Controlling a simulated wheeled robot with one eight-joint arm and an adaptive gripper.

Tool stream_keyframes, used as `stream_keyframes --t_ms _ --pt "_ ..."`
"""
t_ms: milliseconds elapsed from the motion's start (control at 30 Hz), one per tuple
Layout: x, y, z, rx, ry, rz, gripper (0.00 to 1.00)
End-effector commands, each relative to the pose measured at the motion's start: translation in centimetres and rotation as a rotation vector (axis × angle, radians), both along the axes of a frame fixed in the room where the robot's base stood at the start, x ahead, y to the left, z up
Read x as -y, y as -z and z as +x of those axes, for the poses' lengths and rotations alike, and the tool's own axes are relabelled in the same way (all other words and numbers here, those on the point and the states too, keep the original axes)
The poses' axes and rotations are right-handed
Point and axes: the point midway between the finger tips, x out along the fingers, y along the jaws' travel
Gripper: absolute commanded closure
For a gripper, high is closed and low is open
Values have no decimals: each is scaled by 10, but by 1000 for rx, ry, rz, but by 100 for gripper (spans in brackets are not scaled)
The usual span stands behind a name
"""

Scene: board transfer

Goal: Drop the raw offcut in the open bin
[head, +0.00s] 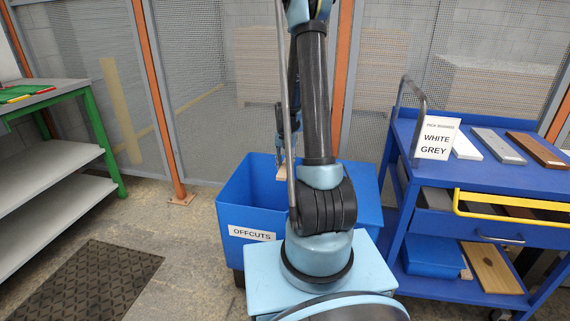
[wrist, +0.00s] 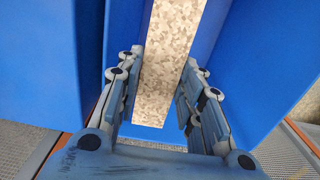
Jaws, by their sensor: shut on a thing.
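The blue open bin (head: 250,218) has an OFFCUTS label on its front and stands behind my arm in the head view. My gripper (head: 281,162) is over the bin's opening, pointing down, partly hidden by my arm. It is shut on the raw offcut (head: 282,174), a pale piece of wood. In the wrist view the offcut (wrist: 165,50) is a long speckled beige strip between the two fingers of my gripper (wrist: 160,85). Blue bin walls (wrist: 40,60) surround it there. How deep the offcut hangs in the bin is hard to tell.
A blue cart (head: 440,165) at right carries a WHITE GREY sign (head: 437,138) and white, grey and brown boards. Its yellow-edged drawer (head: 510,212) is below. A green-legged bench (head: 95,140) is at left. Mesh fencing stands behind the bin.

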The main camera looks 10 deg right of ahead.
Motion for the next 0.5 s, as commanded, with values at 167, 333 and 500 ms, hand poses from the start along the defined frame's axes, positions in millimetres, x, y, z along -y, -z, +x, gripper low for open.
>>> stream_keyframes --t_ms 167,333,500 --pt "0 0 0 0 0 0 90" --pt "0 0 0 0 0 0 42" --pt "0 0 0 0 0 0 42"
